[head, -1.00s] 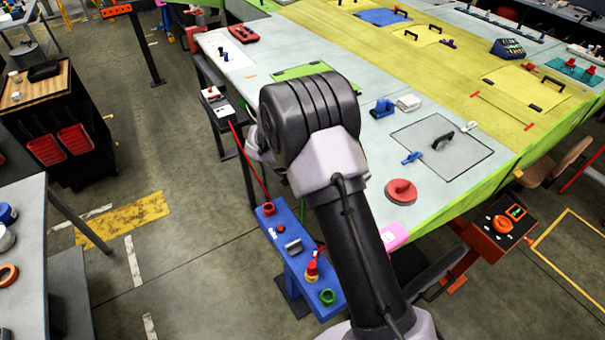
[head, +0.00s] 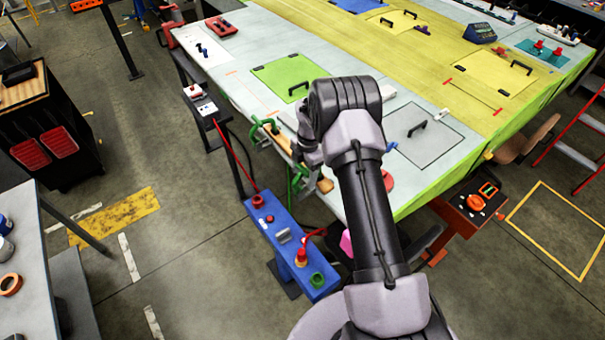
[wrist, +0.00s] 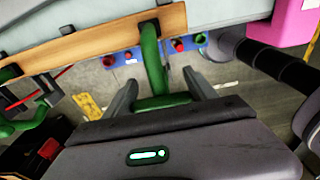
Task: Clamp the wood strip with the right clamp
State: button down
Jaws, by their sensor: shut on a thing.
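The wood strip (wrist: 108,42) runs along the table's edge in the wrist view. Part of it shows beside my arm in the head view (head: 281,143). The green right clamp (wrist: 152,58) is at the strip, its upper end over the wood and its lower part between my fingers. It is partly seen in the head view (head: 299,178), low at the table's edge. My gripper (wrist: 159,82) is shut on this clamp. Its exact contact points are hard to see. A second green clamp (wrist: 28,122) is at the strip to the left.
A blue stand (head: 290,243) with several knobs is on the floor near the table's edge. A pink box (wrist: 280,20) is to the right in the wrist view. The white tabletop (head: 240,60) holds a green panel (head: 285,75).

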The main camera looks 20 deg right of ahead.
dwell(0.4)
jog(key=shift+c, duration=1.4)
grip_release()
jog(key=shift+d, duration=0.1)
notch_tip(320, 180, up, 17)
jog(key=d+b, duration=0.1)
jog(key=shift+w+d+r, duration=0.15)
jog(key=shift+w+d, duration=0.1)
jog(key=shift+d, duration=0.15)
